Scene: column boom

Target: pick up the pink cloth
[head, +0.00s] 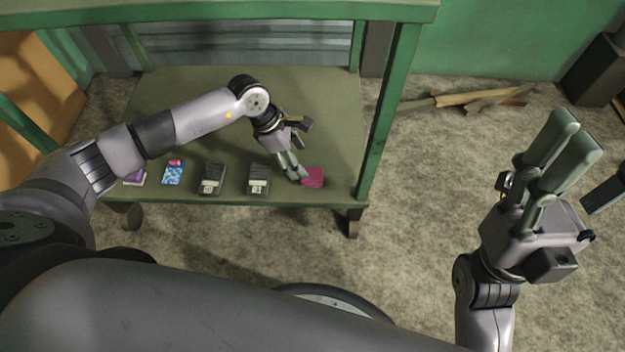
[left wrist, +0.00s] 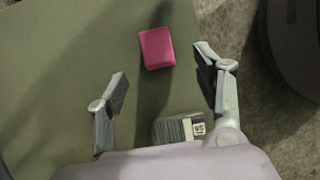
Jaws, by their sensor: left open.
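The pink cloth (head: 314,177) is a small folded block lying flat near the front right edge of the green shelf. My left gripper (head: 295,176) is just to its left in the head view, with open, empty fingers pointing down. In the left wrist view, the pink cloth (left wrist: 157,48) lies ahead of the open left gripper (left wrist: 162,68), between the lines of its two fingers and apart from both. My right gripper (head: 556,150) is raised at the right, away from the shelf, with nothing seen in it; its finger gap is unclear.
Two dark handheld devices (head: 259,179) (head: 212,179), a blue patterned item (head: 173,173) and a purple item (head: 135,178) line the shelf's front edge (head: 230,200). A green post (head: 386,120) rises right of the cloth. Wood pieces (head: 470,98) lie on the floor.

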